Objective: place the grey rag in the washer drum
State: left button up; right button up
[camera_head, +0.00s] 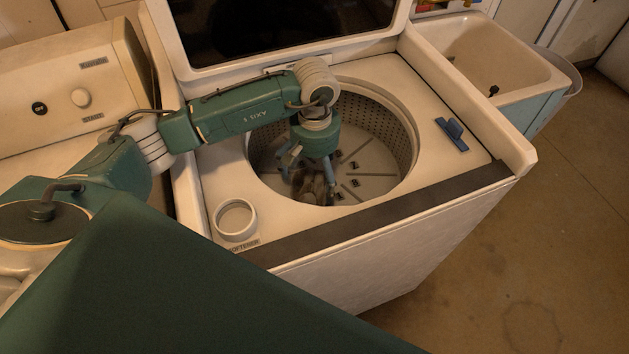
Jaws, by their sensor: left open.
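The washer drum (385,135) is an open round tub with a perforated wall and a ribbed floor, set in the white washer's top. My left gripper (313,188) reaches down into the drum, with its fingers spread open. A dark grey-brown crumpled cloth, which looks like the grey rag (311,187), lies low in the drum beneath and between the fingers. The fingers partly hide it, and I cannot tell whether they touch it. My right gripper is not in view.
The washer's lid (270,30) stands raised behind the drum. A blue clip-like object (452,134) lies on the right of the washer top, and a round softener cup (235,219) sits at front left. A utility sink (490,60) stands at right; the floor at right is clear.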

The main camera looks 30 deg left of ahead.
pick_arm(q)
notch_tip(320, 180, up, 9)
jog(key=shift+f+b, duration=0.1)
jog(key=shift+b, duration=0.6)
